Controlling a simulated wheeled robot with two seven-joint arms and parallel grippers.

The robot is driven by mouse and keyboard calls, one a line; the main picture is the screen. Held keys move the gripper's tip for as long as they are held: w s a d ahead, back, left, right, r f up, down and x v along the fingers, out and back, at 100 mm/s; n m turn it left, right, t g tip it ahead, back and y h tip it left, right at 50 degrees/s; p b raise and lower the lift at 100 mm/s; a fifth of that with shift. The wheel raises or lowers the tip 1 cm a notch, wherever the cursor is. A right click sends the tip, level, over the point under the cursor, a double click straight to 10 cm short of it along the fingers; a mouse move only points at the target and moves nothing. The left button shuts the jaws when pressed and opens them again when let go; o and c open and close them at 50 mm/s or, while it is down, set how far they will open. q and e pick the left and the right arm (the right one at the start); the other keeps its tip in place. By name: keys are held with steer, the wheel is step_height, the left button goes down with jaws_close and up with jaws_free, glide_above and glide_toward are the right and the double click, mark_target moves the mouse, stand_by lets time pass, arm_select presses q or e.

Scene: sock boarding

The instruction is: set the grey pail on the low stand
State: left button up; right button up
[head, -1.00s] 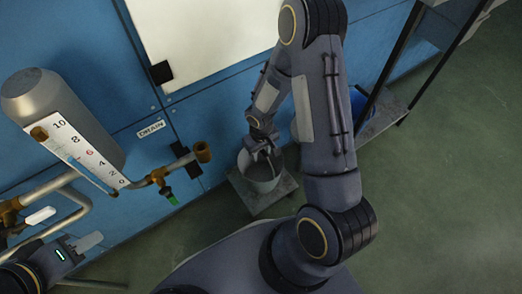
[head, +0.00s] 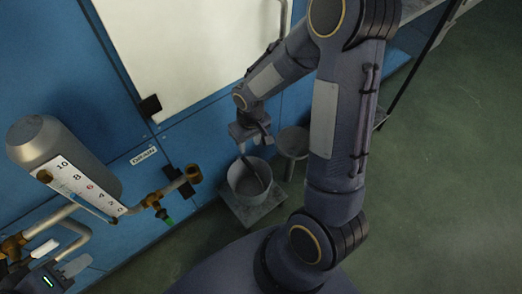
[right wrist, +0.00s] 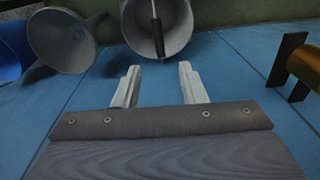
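The grey pail (head: 238,184) stands upright on the low stand (head: 262,213), a square grey platform on the floor by the blue wall. Its handle lies down across its mouth. My right gripper (head: 252,143) is just above the pail's far rim. In the right wrist view its two fingers (right wrist: 159,88) are apart with nothing between them, and the pail's open mouth (right wrist: 176,25) lies beyond the tips. My left gripper (head: 66,264) is at the lower left by the pipework; its fingertips are not clear enough to judge.
A blue container (right wrist: 8,50) is at the left of the right wrist view. A gauge tank (head: 85,165) and a brass drain spout (head: 180,182) project from the wall to the left. Open floor (head: 440,190) lies right.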

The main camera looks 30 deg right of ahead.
steer(key=s+a+r+m+t+y, duration=0.1)
steer(key=s+a+r+t, duration=0.1)
steer(key=s+r, duration=0.6)
steer(key=s+a+r+t+y, duration=0.2)
steer(key=s+r+t, duration=0.1)
steer(key=s+r, duration=0.5)
step_height(320, 180, up, 3)
steer(key=shift+s+a+f+m, duration=0.1)
steer(key=shift+s+a+m, duration=0.15)
steer(key=shift+m, duration=0.15)
steer(key=shift+w, duration=0.1)
step_height(320, 180, up, 28)
steer(key=p, duration=2.7)
steer(key=shift+f, duration=0.2)
steer(key=shift+d, duration=0.1)
